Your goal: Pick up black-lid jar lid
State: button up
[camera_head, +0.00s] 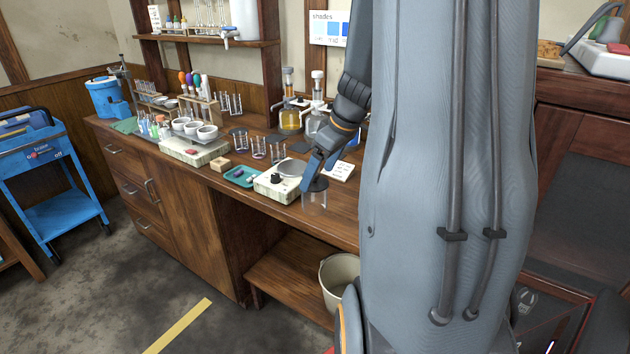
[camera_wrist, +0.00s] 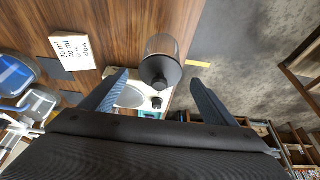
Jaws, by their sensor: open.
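The jar's black lid (camera_wrist: 160,72) is round and dark with a small raised knob, and sits on a clear glass jar (camera_wrist: 161,44) in the wrist view. In the head view the clear jar (camera_head: 314,200) stands at the front edge of the wooden bench, below my gripper (camera_head: 316,180). In the wrist view my gripper (camera_wrist: 158,78) is open, with one finger on each side of the lid. Gaps show between the fingers and the lid, so it appears untouched. My wrist partly hides the lid in the head view.
A scale (camera_head: 278,187) with a round pan stands just left of the jar, and a teal tray (camera_head: 243,176) lies beyond it. A card (camera_head: 340,171) lies behind the jar. Flasks (camera_head: 290,120) stand farther back. A bucket (camera_head: 338,272) is below the bench.

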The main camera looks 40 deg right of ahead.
jog(key=shift+x, duration=1)
jog(key=shift+r, duration=0.1)
jog(key=c, duration=1.2)
